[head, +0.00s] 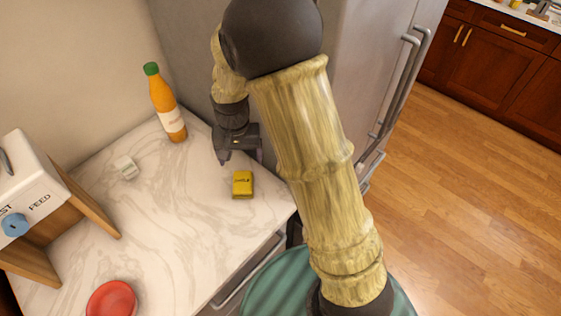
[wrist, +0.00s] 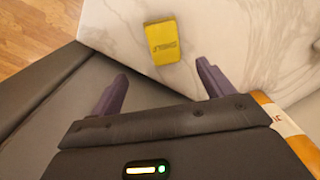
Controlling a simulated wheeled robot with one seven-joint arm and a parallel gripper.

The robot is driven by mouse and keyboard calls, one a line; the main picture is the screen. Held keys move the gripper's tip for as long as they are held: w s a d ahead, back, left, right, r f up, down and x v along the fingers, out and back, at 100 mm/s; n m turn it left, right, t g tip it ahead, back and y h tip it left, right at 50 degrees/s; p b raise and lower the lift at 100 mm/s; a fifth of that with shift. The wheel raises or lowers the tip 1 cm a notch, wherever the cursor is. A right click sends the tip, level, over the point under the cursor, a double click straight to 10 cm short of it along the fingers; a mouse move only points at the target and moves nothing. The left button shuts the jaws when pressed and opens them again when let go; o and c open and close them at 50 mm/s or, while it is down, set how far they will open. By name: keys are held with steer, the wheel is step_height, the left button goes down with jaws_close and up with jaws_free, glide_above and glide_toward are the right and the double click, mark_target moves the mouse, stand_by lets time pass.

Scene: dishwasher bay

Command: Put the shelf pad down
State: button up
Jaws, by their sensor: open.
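The shelf pad (head: 242,185) is a small yellow block with dark lettering, lying flat on the marble counter (head: 190,225). It also shows in the wrist view (wrist: 162,42), beyond and between the two fingertips. My gripper (head: 239,157) is open and empty, a little behind the pad in the head view. In the wrist view my gripper (wrist: 162,72) has its purple fingers spread wide, with a gap between them and the pad. Nothing hides the pad in either view.
An orange bottle with a green cap (head: 166,103) stands at the back, left of my gripper. A grey fridge (head: 350,80) stands right. Mid-counter is clear.

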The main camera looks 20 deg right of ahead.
steer(key=s+d+r+n+t, duration=0.1)
steer(key=s+d+r, duration=0.2)
steer(key=s+d, duration=0.3)
steer(key=s+d+r+n+t, duration=0.1)
steer(key=s+d+r, duration=0.2)
steer(key=s+d, duration=0.3)
steer(key=shift+s+d+r+t, duration=0.15)
steer(key=shift+d+r+t, duration=0.1)
steer(key=shift+d+t, duration=0.1)
